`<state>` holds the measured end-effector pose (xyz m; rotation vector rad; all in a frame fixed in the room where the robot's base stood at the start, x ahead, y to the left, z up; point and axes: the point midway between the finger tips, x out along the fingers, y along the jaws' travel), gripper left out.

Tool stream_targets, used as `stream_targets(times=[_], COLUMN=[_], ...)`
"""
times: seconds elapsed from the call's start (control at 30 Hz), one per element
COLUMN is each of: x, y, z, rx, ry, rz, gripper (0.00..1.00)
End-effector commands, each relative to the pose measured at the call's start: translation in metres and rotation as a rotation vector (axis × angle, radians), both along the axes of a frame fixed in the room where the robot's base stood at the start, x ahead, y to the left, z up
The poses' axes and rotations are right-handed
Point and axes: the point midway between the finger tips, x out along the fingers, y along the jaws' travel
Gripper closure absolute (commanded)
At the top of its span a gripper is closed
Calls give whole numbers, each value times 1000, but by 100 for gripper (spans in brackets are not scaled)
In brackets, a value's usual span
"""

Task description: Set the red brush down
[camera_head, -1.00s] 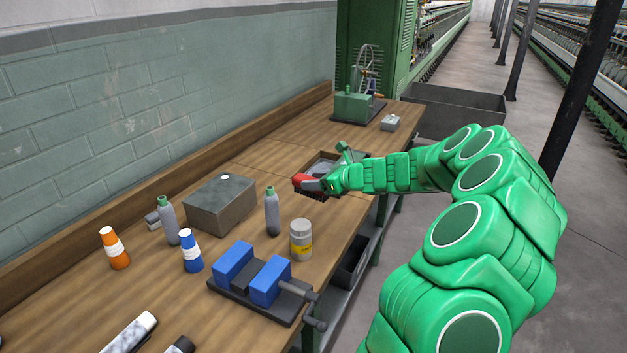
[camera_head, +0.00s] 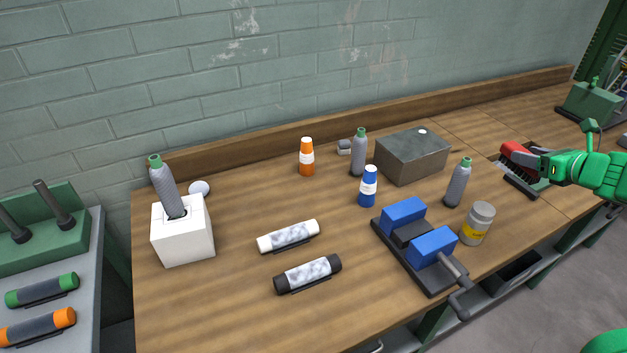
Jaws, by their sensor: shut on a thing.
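The red brush (camera_head: 516,150) is at the right of the head view, with its dark bristles pointing down. My green gripper (camera_head: 545,162) is shut on the brush from its right side. The brush is over or at the edge of a dark tray (camera_head: 545,187) on the wooden workbench (camera_head: 346,221). I cannot tell whether the bristles touch anything. My gripper and arm hide part of the tray.
A blue vise (camera_head: 418,243), a yellow-labelled jar (camera_head: 477,224) and a grey bottle (camera_head: 457,183) stand left of the brush. A grey metal box (camera_head: 412,155) is behind them.

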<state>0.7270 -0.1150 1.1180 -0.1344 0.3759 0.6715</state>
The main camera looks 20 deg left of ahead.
Motion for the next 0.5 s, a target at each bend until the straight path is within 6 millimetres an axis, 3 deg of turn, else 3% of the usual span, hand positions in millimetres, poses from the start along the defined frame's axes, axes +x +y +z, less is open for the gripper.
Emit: stream_targets(times=[0.3,0.5], x=[1,6], y=[4,42], z=[63,60], rx=[-2,1], ry=[-1,2], rz=[5,60], gripper=[80,80])
